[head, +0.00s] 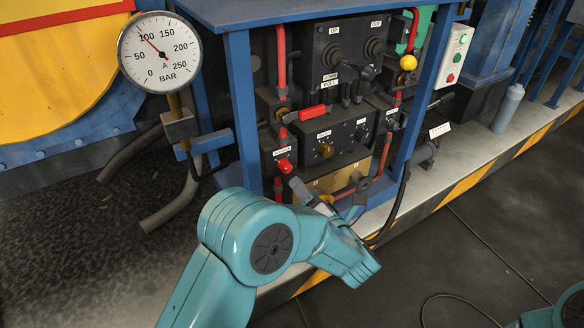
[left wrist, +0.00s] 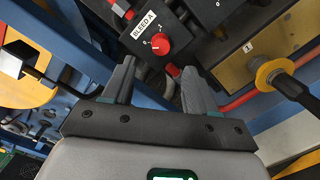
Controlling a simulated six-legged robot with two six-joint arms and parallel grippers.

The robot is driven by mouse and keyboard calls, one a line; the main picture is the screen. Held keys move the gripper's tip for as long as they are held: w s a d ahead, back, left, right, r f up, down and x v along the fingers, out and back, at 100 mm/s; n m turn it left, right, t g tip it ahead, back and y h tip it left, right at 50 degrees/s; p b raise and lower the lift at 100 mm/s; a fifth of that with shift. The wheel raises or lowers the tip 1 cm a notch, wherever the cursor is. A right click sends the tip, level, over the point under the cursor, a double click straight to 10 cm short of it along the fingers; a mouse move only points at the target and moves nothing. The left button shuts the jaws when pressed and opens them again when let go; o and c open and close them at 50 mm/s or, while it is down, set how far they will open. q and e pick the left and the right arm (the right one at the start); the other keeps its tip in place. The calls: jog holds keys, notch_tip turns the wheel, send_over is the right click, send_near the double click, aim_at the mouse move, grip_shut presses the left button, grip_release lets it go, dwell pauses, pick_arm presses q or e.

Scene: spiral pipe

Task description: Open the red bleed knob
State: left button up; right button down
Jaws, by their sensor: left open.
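The red bleed knob (head: 285,165) sits on a dark box low on the left of the valve panel. In the left wrist view the red knob (left wrist: 154,45) is on a dark face beside a white "BLEED A" label (left wrist: 143,25), with small marks around it. My left gripper (head: 293,182) is just below and in front of the knob in the head view. In the left wrist view its two grey fingers (left wrist: 158,72) are apart and empty, with the knob ahead between them, not gripped. My right gripper is not in view.
A pressure gauge (head: 160,52) stands at left, its needle near 100. A red lever (head: 312,111), a yellow ball (head: 408,62) and a blue frame post (head: 242,105) surround the panel. In the wrist view a yellow-collared black handle (left wrist: 275,75) is at right.

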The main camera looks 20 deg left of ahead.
aim_at(288, 169)
pick_arm(q)
jog(key=p+x, duration=0.1)
jog(key=x, duration=0.7)
jog(key=shift+w+f+p, duration=0.1)
jog(key=shift+p, duration=0.2)
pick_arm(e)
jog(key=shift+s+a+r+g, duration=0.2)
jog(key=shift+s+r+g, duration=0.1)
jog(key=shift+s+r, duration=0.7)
pick_arm(q)
jog(key=shift+d, duration=0.1)
jog(key=c, duration=1.1)
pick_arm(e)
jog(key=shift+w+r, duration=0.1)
